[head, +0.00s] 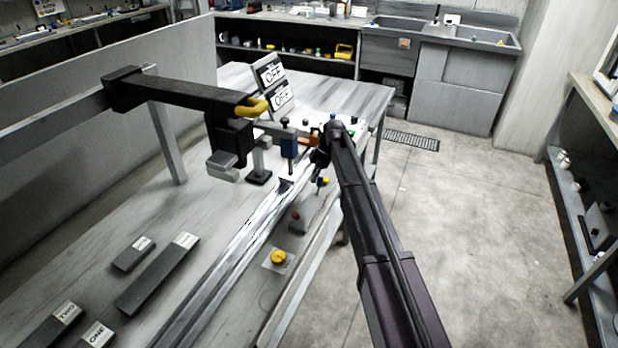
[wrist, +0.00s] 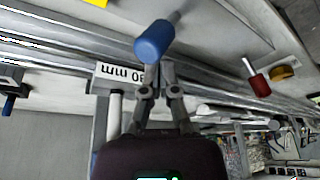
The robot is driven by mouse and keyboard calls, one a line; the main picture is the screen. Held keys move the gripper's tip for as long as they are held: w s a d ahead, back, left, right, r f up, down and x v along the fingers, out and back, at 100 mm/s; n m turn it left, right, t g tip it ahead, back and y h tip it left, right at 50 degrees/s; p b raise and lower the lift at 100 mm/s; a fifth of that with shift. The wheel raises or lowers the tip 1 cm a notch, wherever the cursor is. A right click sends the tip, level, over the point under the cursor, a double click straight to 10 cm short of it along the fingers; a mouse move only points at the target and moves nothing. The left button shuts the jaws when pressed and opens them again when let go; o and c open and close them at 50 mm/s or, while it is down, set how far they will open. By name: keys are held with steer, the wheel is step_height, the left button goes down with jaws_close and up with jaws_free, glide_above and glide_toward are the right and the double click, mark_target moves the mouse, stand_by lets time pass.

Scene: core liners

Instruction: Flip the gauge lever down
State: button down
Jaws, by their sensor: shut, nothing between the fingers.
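A lever with a blue cylindrical knob (wrist: 154,41) stands just beyond my fingertips in the wrist view. Its shaft runs toward the upper right, where it meets a light plate. My gripper (wrist: 160,76) is shut and empty, with its tips close to the knob's near end. I cannot tell whether they touch. A white label reading "80 mm" (wrist: 122,76), upside down, sits just left of the fingers. In the head view, my gripper (head: 319,160) is a dark shape at the bench's metal rails, and my arm hides part of the area around it.
A red knob (wrist: 260,86) and a yellow knob (wrist: 283,72) are to the right in the wrist view. Dark blocks (head: 158,272) lie on the bench's left.

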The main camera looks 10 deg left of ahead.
steer(key=shift+r, duration=0.2)
steer(key=shift+a+r+p, duration=0.1)
steer(key=shift+r+p, duration=0.5)
steer(key=shift+p, duration=0.2)
steer(key=shift+a, duration=0.1)
steer(key=shift+s+a+r, duration=0.15)
steer(key=shift+a+r, duration=0.1)
steer(key=shift+a, duration=0.2)
steer(key=w+d+r+p, duration=0.2)
steer(key=w+r+p, duration=0.2)
steer(key=r+p, duration=0.4)
steer(key=shift+w, duration=0.35)
